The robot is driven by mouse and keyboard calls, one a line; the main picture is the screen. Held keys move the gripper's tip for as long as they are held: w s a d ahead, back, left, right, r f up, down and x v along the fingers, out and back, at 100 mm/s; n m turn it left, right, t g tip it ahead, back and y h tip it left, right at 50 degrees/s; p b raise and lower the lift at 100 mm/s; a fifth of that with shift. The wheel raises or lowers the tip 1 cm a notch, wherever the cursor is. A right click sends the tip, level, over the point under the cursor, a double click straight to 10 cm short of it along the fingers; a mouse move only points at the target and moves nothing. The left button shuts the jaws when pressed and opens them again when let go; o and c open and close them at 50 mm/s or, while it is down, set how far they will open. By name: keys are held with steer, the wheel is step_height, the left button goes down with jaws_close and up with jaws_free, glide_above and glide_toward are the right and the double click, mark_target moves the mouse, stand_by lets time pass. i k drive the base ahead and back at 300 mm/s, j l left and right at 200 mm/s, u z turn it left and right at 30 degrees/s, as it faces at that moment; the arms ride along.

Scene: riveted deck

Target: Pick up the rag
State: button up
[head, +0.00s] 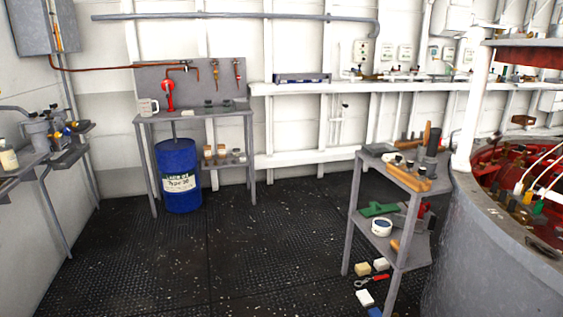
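I cannot pick out a rag for certain. A green item (378,209) lies on the lower shelf of the grey stand at right; it is too small to tell whether it is cloth. On the floor by that stand lie a pale yellow block (362,269), a white block (381,264), another white piece (365,298) and a blue item (375,312) cut by the bottom edge. My gripper is not in view.
The grey stand (352,225) holds tools and a white round tin (381,227). A large grey round tank (470,250) stands at right. A blue drum (180,175) sits under the back workbench (195,116). The dark floor (200,270) at centre and left is clear.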

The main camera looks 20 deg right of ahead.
mark_target(389, 157)
steer(key=i+z, duration=0.3)
steer(key=i, duration=0.25)
steer(key=i+z, duration=0.3)
steer(key=i, duration=0.3)
steer(key=i+z, duration=0.4)
steer(key=i+j+z, duration=0.25)
steer(key=i+z, duration=0.15)
steer(key=i, duration=0.15)
